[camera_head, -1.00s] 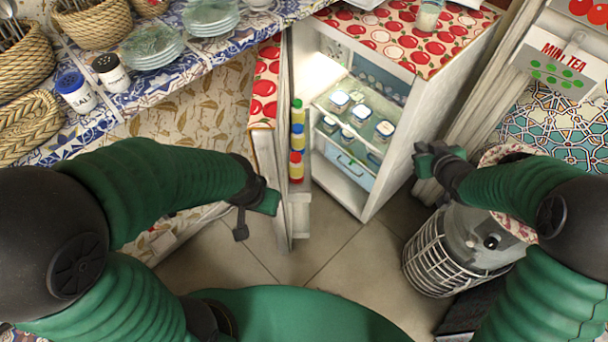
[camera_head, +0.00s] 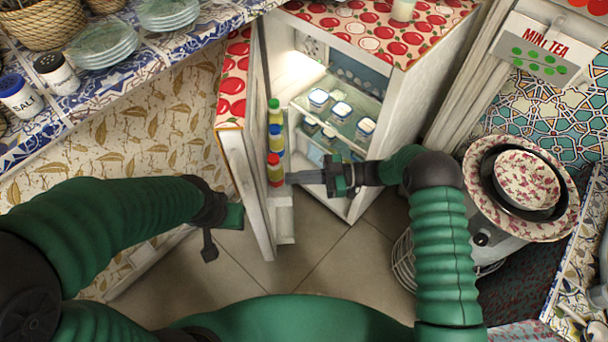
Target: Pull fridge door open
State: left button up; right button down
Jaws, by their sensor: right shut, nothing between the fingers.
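The fridge (camera_head: 415,100) stands at the centre back, lit inside, with a red-patterned top. Its door (camera_head: 243,170) stands open, swung out to the left, with its inner side facing right. Several bottles (camera_head: 275,145) stand on the door's inner shelf. My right gripper (camera_head: 290,178) is shut with nothing in it. Its tips are at the inner side of the door, by the lowest bottle; I cannot tell whether they touch. My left gripper (camera_head: 222,228) is on the outer side of the door, close to it; its fingers are partly hidden and its opening is unclear.
Lidded jars (camera_head: 340,112) stand on the fridge shelves. A heater (camera_head: 480,245) with a patterned bowl (camera_head: 530,180) on top stands at the right. A tiled counter (camera_head: 120,80) with plates and shakers runs along the upper left. Tiled floor (camera_head: 330,250) is clear in front of the fridge.

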aim_at(254, 180)
jog(key=a, duration=0.4)
jog(key=s+a, duration=0.1)
jog(key=a, duration=0.1)
jog(key=shift+a, duration=0.3)
pick_arm(q)
jog(key=shift+d, duration=0.2)
pick_arm(e)
jog(key=shift+a, duration=0.75)
pick_arm(q)
jog(key=shift+d, duration=0.15)
pick_arm(e)
jog(key=shift+d, duration=0.15)
pick_arm(q)
jog(key=shift+d+r, duration=0.1)
pick_arm(e)
jog(key=shift+s, duration=0.1)
